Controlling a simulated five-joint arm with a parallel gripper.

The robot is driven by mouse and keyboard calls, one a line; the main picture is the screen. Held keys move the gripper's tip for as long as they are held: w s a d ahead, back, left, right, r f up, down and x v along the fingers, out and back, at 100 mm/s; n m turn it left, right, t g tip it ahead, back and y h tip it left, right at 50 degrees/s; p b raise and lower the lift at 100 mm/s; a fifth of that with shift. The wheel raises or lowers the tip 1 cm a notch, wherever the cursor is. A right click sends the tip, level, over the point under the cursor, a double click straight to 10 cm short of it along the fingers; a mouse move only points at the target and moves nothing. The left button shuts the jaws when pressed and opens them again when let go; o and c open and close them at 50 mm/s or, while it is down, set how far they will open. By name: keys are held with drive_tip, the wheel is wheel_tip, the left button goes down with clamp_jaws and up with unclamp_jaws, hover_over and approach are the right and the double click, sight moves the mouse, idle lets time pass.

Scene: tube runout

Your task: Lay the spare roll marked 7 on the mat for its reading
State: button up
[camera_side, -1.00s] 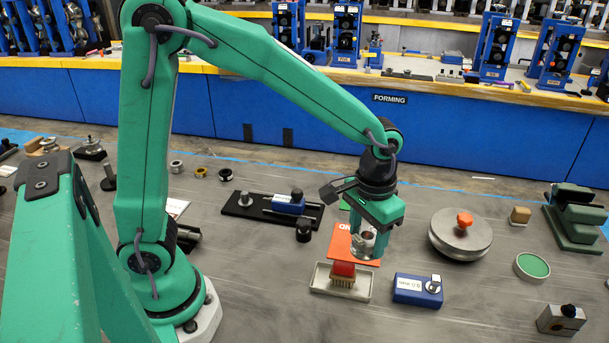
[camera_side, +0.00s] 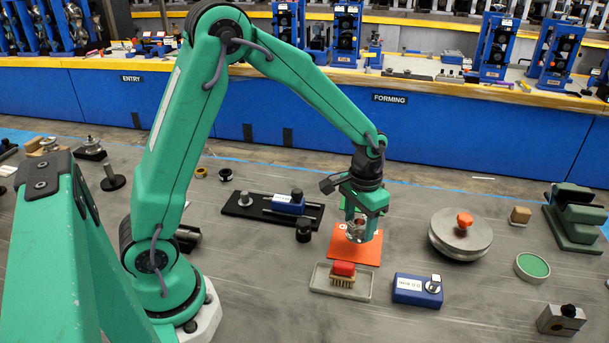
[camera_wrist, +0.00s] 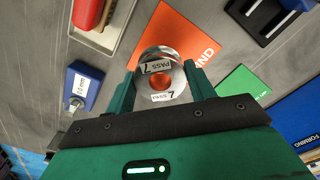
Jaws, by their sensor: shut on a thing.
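My gripper (camera_side: 361,218) points down and is shut on a shiny silver roll (camera_side: 358,232), one finger on each side of it. In the wrist view the roll (camera_wrist: 175,93) carries white labels reading "PASS 7", and orange shows at its centre.
A pale tray (camera_side: 322,279) with a red-backed brush (camera_side: 343,270) lies just in front of the mat. A blue block (camera_side: 408,290) and a heavy steel disc with an orange knob (camera_side: 450,238) stand to the right. A black rack (camera_side: 240,205) is behind left. A green card (camera_wrist: 243,84) lies beside the mat.

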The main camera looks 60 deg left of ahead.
drive_tip(key=shift+w+a+f, duration=0.35)
drive_tip(key=shift+w+a, duration=0.05)
drive_tip(key=shift+a, duration=0.1)
drive_tip(key=shift+f, duration=0.1)
drive_tip(key=shift+f, duration=1.9)
drive_tip(key=shift+f, duration=0.1)
drive_tip(key=o, duration=1)
